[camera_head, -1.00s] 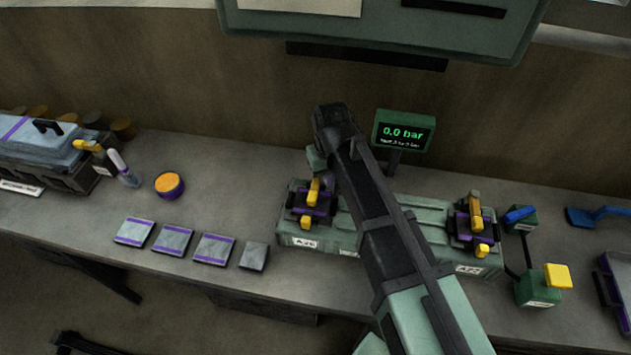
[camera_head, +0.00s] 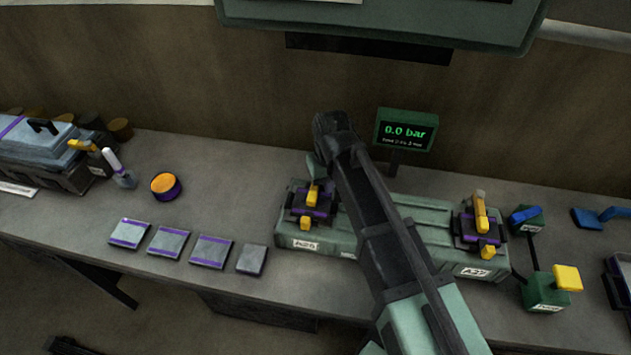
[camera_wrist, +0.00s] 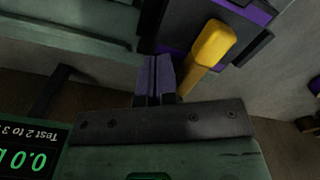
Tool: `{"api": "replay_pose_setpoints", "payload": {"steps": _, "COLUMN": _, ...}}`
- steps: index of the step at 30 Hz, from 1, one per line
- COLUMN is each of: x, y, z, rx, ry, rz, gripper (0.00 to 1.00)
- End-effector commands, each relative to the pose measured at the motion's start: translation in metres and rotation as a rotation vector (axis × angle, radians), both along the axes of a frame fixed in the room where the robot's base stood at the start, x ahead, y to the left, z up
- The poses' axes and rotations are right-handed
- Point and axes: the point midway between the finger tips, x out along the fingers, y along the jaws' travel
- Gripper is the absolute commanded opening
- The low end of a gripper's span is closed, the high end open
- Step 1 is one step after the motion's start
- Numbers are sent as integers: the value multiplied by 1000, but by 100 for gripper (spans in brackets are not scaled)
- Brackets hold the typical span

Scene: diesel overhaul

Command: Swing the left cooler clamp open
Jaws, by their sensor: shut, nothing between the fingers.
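The green cooler (camera_head: 420,220) lies on the bench with a clamp near each end. The left clamp (camera_head: 300,203) is dark and purple with a yellow lever (camera_head: 312,195), which stands up from it. My gripper, mostly hidden behind my arm in the head view, is at this clamp. In the wrist view my gripper (camera_wrist: 158,66) is shut and empty, its fingers close beside the yellow lever (camera_wrist: 212,44). I cannot tell whether they touch it. The right clamp (camera_head: 466,229) also has a yellow lever (camera_head: 480,208) standing up.
A gauge display (camera_head: 405,132) reading 0.0 bar stands behind the cooler. A green box with a yellow top (camera_head: 567,278) and a blue-handled valve (camera_head: 525,214) are at the right. Several flat plates (camera_head: 170,241) and an orange-topped tin (camera_head: 166,185) lie left.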

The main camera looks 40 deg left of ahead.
Motion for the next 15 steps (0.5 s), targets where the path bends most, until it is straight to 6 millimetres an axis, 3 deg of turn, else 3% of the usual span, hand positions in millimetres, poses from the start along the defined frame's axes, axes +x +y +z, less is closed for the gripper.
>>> {"api": "replay_pose_setpoints", "payload": {"steps": 11, "x": 0, "y": 0, "z": -13, "rx": 0, "ry": 0, "rz": 0, "gripper": 0}}
{"api": "replay_pose_setpoints", "payload": {"steps": 15, "x": 0, "y": 0, "z": -10, "rx": 0, "ry": 0, "rz": 0, "gripper": 0}}
